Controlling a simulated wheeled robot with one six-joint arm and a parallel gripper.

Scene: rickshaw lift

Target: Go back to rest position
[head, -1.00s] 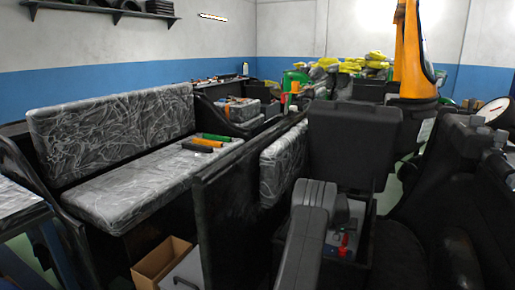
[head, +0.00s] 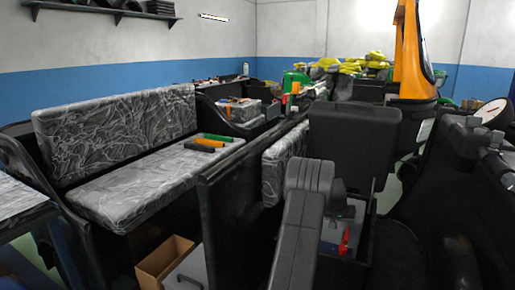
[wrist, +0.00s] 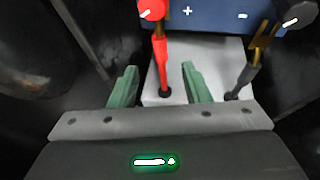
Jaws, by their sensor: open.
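My gripper (wrist: 158,88) is open in the wrist view, its two green fingers apart. A red clamp with a red lead (wrist: 162,60) runs up between and beyond the fingers. I cannot tell whether they touch it. A dark clamp or lead (wrist: 245,72) lies to the right. Behind is a light grey and blue battery-like box (wrist: 215,55). In the head view my arm (head: 300,225) stands in front of an open compartment with a raised black lid (head: 352,135). The red piece (head: 344,240) shows beside the arm. My fingers are hidden there.
A patterned bench seat (head: 150,185) on the left holds green and orange tools (head: 205,145). A black panel (head: 235,190) stands left of my arm. A cardboard box (head: 165,262) is on the floor. Black vehicle parts (head: 460,180) crowd the right.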

